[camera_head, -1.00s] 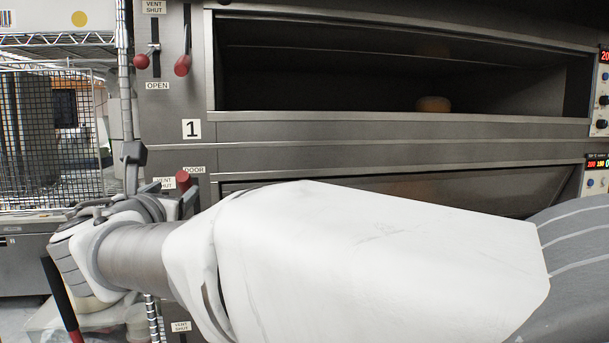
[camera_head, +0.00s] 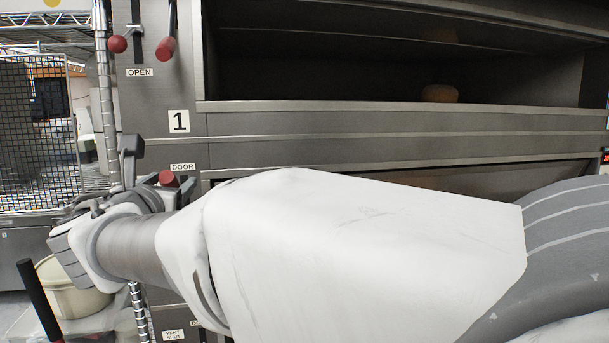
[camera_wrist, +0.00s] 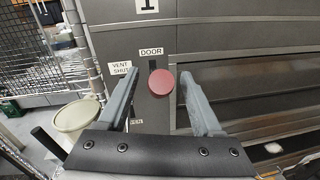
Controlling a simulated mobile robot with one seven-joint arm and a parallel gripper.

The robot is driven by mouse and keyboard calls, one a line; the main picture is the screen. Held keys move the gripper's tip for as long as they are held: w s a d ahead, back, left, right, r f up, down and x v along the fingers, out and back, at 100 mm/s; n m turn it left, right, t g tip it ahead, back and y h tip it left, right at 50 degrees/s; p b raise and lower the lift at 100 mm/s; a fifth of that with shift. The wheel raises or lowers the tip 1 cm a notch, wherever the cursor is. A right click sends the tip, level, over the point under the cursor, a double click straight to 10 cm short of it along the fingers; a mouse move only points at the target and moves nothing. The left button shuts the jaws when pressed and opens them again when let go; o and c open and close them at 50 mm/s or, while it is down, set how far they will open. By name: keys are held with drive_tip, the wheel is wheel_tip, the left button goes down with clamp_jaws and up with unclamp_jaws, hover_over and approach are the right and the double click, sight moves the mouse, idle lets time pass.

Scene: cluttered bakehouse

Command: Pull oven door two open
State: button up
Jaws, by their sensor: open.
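The door lever's red round knob (camera_wrist: 161,82) sits under a DOOR label in the wrist view. It lies between the fingers of my open gripper (camera_wrist: 159,73) in the picture, with a gap on each side; I see no contact. In the head view the knob (camera_head: 168,178) shows just beyond my wrist, which hides most of the gripper. The front of oven deck two (camera_head: 470,180) lies below deck one, mostly hidden by my arm. It also shows as a dark recessed panel in the wrist view (camera_wrist: 265,90). How far its door stands open I cannot tell.
Deck one (camera_head: 400,60) stands open with a round loaf (camera_head: 440,93) inside. Its red vent and door knobs are above left. A wire rack (camera_head: 105,100) stands close left of the oven. A lidded pale tub (camera_wrist: 76,116) is low at left.

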clamp_jaws()
idle(0.3)
idle(1.1)
